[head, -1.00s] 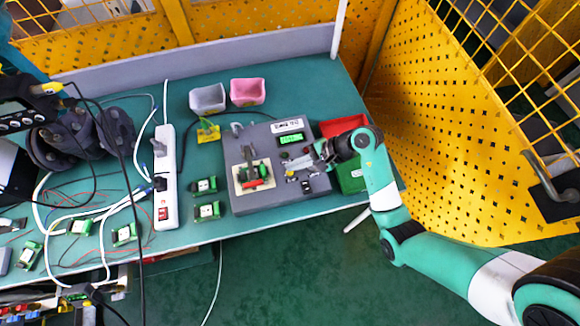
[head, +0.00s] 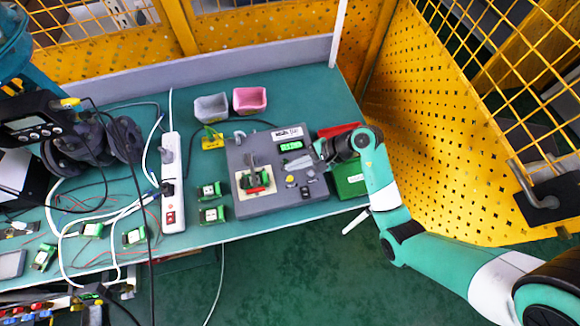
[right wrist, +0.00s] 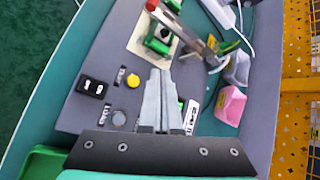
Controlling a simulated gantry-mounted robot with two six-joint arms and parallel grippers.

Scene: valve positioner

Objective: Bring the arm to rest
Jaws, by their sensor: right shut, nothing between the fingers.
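The grey valve positioner panel (head: 240,150) lies on the green table. It carries a display with green digits (head: 291,146), a yellow button (head: 290,179), a black switch (head: 305,192) and a valve mechanism on a cream plate (head: 262,203). My right gripper (head: 289,165) is over the panel's right half, just below the display. In the right wrist view its two grey fingers (right wrist: 161,98) are together with nothing between them, pointing toward the valve mechanism. The yellow button (right wrist: 133,80) and black switch (right wrist: 92,87) lie left of the fingers. My left gripper is not in view.
A green bin (head: 348,180) and a red bin (head: 336,130) stand close beside my right wrist. Grey (head: 211,107) and pink (head: 250,100) bins stand behind the panel. A white power strip (head: 172,190) and loose cables occupy the left. A yellow mesh fence (head: 440,140) borders the right.

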